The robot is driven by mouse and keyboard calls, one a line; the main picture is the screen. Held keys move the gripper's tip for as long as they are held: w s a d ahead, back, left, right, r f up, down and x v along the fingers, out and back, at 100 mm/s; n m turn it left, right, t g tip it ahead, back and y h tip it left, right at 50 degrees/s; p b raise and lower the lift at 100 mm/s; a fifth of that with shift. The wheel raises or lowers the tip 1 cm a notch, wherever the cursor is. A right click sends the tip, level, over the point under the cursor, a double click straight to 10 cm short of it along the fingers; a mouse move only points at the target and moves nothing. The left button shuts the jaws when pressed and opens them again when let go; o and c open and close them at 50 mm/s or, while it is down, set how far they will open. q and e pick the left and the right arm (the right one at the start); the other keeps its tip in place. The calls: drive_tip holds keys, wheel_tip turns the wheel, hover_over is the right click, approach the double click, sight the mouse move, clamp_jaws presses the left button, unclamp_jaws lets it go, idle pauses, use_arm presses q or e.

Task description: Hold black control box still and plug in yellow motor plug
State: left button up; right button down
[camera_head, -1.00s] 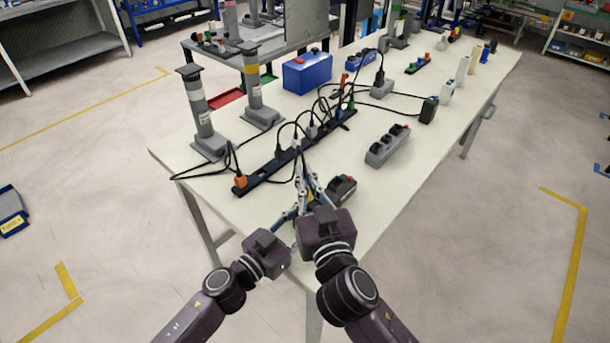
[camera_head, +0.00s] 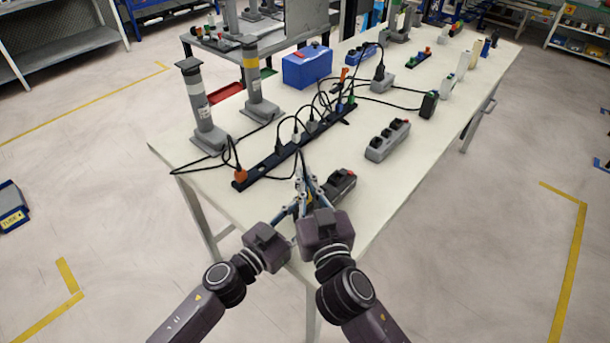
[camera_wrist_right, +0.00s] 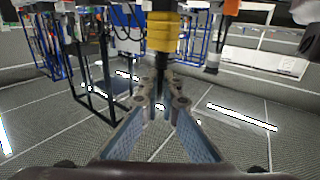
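The black control box (camera_head: 341,183), dark with a red button, lies near the table's front end, just right of my grippers. My right gripper (camera_head: 312,184) points away over the table, left of the box. The box's near-left part and the plug's socket contact are hidden in the head view.
A black power strip (camera_head: 265,166) with cords lies left and beyond. A grey multi-button box (camera_head: 387,141) is farther right. Grey posts (camera_head: 201,110), a blue case (camera_head: 307,67) and more boxes stand behind. The tabletop (camera_head: 395,185) right of the control box is clear.

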drive_tip(key=shift+f, duration=0.1)
drive_tip(key=c, duration=2.6)
unclamp_jaws()
drive_tip(key=shift+f, duration=0.1)
drive_tip(key=o, duration=0.5)
drive_tip(key=shift+s, duration=0.1)
drive_tip(key=v, duration=1.2)
use_arm(q)
drive_tip(key=o, duration=1.4)
